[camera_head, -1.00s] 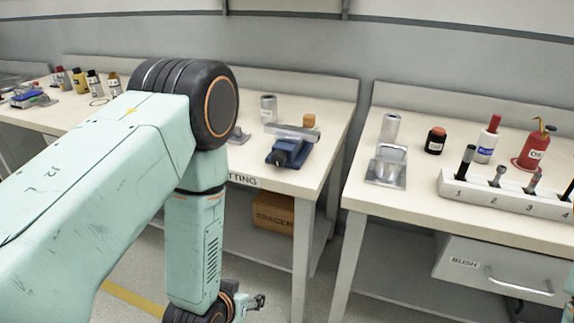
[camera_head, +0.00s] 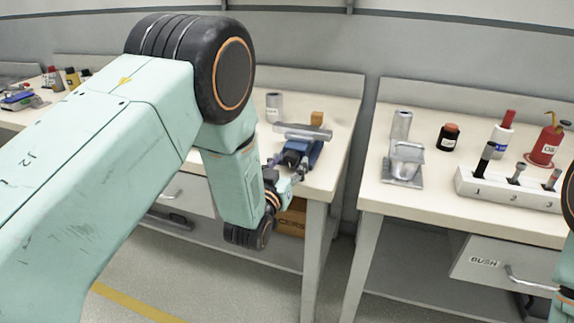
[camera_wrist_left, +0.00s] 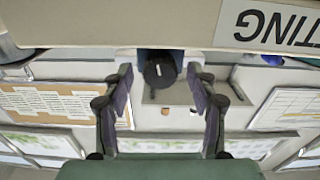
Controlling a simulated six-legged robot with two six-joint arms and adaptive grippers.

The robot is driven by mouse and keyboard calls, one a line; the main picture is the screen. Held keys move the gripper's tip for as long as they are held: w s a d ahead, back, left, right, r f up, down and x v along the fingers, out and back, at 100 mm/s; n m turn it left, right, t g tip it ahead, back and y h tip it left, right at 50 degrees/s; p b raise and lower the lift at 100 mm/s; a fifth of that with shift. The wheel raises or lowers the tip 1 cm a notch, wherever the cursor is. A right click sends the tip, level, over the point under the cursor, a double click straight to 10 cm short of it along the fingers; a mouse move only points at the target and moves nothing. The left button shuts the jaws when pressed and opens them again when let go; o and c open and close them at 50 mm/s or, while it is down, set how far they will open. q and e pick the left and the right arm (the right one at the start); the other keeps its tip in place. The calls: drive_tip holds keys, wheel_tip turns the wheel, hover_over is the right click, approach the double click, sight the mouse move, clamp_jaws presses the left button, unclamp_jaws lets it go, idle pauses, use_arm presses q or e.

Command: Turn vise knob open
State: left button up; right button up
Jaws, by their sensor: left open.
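The blue vise (camera_head: 303,152) sits at the front edge of the left bench, with a grey metal bar across its top. Its black round knob (camera_wrist_left: 160,71) with a white mark shows in the left wrist view. My left gripper (camera_head: 285,172) is in front of the vise in the head view. In the left wrist view its two fingers (camera_wrist_left: 160,80) are spread, one on each side of the knob, with gaps visible. I cannot tell how deep the knob lies between the fingertips. The vise's front is partly hidden by the gripper in the head view. My right gripper is not seen.
A grey cylinder (camera_head: 273,107) and a small orange-brown block (camera_head: 317,118) stand behind the vise. A box (camera_head: 291,219) lies on the lower shelf. Another bench (camera_head: 440,190) with bottles stands to the right.

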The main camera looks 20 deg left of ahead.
use_arm(q)
drive_tip(key=shift+w, duration=0.3)
drive_tip(key=shift+d, duration=0.15)
drive_tip(key=shift+a, duration=0.25)
drive_tip(key=c, duration=0.4)
drive_tip(key=shift+d, duration=0.15)
drive_tip(key=c, duration=0.7)
